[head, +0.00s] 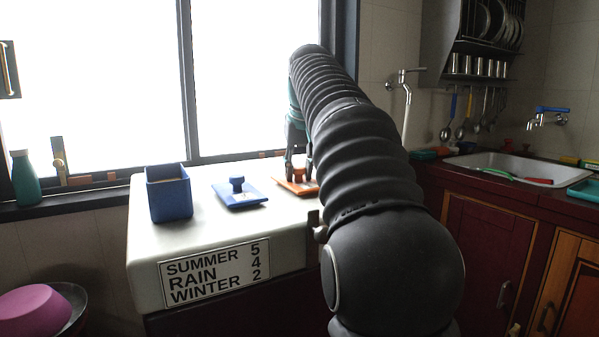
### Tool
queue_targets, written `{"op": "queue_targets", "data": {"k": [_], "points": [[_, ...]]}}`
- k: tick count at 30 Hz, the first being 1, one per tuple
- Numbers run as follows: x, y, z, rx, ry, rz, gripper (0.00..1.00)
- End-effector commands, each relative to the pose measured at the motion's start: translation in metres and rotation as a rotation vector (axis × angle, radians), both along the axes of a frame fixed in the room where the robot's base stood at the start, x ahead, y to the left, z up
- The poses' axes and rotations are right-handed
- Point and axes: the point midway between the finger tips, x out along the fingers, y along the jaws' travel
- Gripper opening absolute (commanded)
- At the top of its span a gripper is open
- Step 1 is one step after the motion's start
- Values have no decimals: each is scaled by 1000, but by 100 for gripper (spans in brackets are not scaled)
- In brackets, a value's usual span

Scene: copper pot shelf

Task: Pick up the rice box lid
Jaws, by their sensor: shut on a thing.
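An orange lid (290,185) is at the right of the white top, flat or nearly flat. I cannot tell whether it touches the surface. My gripper (298,170) points down over it, with its fingers shut on its knob. My black arm hides the lid's right side. A blue square lid (240,197) with a round knob lies left of it. An open blue square box (169,193) stands at the left of the top. No label on either lid is readable, so I cannot tell which is the rice box lid.
The white top (215,232) has a free front strip, above a sign (215,271) reading SUMMER 5, RAIN 4, WINTER 2. A window sill is behind, with a green bottle (25,178). A sink (515,168) is at right. A pink bowl (35,311) is lower left.

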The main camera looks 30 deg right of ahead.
Motion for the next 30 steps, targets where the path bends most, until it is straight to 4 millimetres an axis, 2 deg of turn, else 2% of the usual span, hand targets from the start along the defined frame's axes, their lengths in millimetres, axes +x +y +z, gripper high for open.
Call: {"op": "queue_targets", "data": {"k": [2, 11, 17, 30], "points": [[2, -1, -2, 6, 18, -1, 0], [2, -1, 45, 1, 5, 0, 0], [2, -1, 70, 0, 2, 1, 0], [2, -1, 92, 1, 3, 0, 0]]}}
